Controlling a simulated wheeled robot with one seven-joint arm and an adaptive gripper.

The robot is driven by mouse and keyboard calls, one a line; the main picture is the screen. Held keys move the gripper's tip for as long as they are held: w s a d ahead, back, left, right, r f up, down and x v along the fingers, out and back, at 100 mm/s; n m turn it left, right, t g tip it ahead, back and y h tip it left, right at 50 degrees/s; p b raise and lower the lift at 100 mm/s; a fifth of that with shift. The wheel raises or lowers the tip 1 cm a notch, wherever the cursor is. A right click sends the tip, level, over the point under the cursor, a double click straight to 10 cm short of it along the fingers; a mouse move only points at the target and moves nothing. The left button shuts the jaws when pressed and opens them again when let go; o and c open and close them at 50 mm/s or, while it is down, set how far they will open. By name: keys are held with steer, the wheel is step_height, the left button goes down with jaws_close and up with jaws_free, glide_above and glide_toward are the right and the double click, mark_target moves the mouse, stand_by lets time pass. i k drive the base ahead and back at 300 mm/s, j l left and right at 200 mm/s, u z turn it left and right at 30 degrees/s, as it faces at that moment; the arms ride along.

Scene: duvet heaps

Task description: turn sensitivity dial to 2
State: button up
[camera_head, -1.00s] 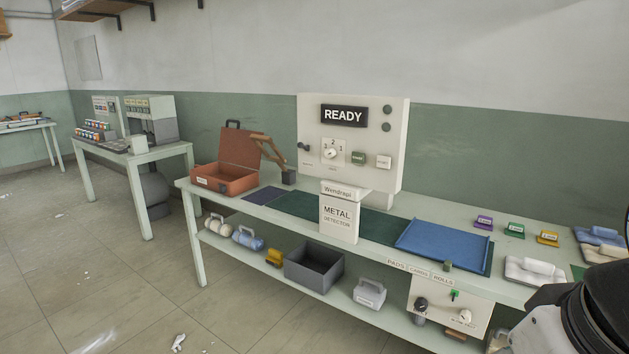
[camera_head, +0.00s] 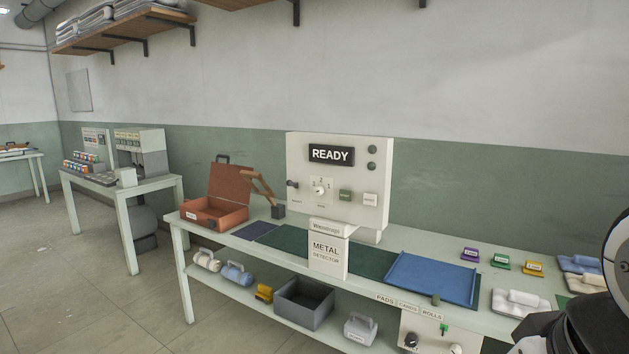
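The sensitivity dial (camera_head: 320,190) is a small white round knob on the upright white panel (camera_head: 297,160) of the metal detector. Small numbers stand around its top, with a 2 at the top and a 1 to the right. Its pointer is too small to read. A black sign (camera_head: 331,154) above it reads READY. My gripper does not show; only part of my arm is at the lower right edge, well away from the dial.
A dark knob (camera_head: 292,185) sits left of the dial, with green (camera_head: 345,196) and white (camera_head: 370,199) buttons to its right. On the bench are an open brown case (camera_head: 230,190), a blue tray (camera_head: 432,278) and small coloured labelled blocks. Wall shelves (camera_head: 130,38) hang above.

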mark_target(318, 190)
steer(key=i+l+u, duration=0.15)
steer(key=i+l, duration=0.95)
